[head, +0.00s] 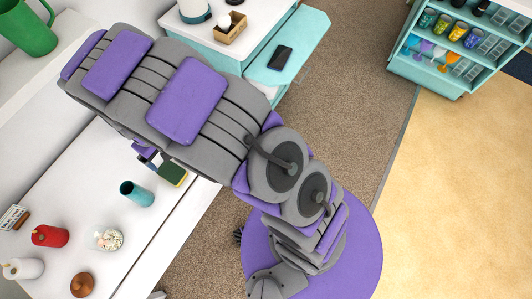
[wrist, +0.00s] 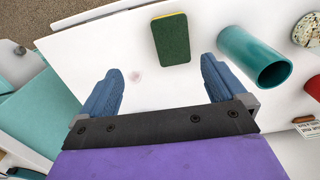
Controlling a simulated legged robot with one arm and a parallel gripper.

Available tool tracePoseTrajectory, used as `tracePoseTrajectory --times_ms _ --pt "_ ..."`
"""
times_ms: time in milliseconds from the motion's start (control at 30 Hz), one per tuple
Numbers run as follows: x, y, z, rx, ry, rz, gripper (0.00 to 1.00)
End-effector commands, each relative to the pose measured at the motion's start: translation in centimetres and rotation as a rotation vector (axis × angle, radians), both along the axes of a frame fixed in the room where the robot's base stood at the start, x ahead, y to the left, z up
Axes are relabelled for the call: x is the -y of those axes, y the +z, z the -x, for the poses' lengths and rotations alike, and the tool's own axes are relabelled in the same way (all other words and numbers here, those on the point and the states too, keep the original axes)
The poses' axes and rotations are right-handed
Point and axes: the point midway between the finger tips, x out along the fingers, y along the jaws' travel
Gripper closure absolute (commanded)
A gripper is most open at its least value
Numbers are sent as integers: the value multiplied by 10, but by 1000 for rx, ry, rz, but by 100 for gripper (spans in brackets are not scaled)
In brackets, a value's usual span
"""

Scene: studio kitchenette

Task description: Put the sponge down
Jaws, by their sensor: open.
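The sponge (wrist: 171,40), dark green with a yellow edge, shows on the white counter (wrist: 110,45) in the wrist view, just beyond my fingertips. In the head view the sponge (head: 173,173) shows beside my arm, near the counter's front edge, partly hidden by the arm. My gripper (wrist: 161,72) is open, with its two blue fingers wide apart and nothing between them. The sponge is apart from both fingers in the wrist view. In the head view my arm covers most of the gripper.
A teal cup (head: 137,193) lies to the left of the sponge in the head view. A red jar (head: 50,236), a glass jar (head: 109,239), a brown lidded pot (head: 82,285) and a white bottle (head: 22,268) stand farther along. Bare counter surrounds the sponge.

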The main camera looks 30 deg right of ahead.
Motion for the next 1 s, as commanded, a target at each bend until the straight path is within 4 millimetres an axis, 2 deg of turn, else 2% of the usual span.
tracePoseTrajectory --times_ms 67,267,500,800,1000 --pt "20 26 0 2 -38 -2 2" --pt "82 88 24 -24 -145 9 2" --pt "145 149 72 -53 -266 17 2" --pt "207 201 159 -96 -401 22 2" --pt "232 218 219 -121 -473 30 2"
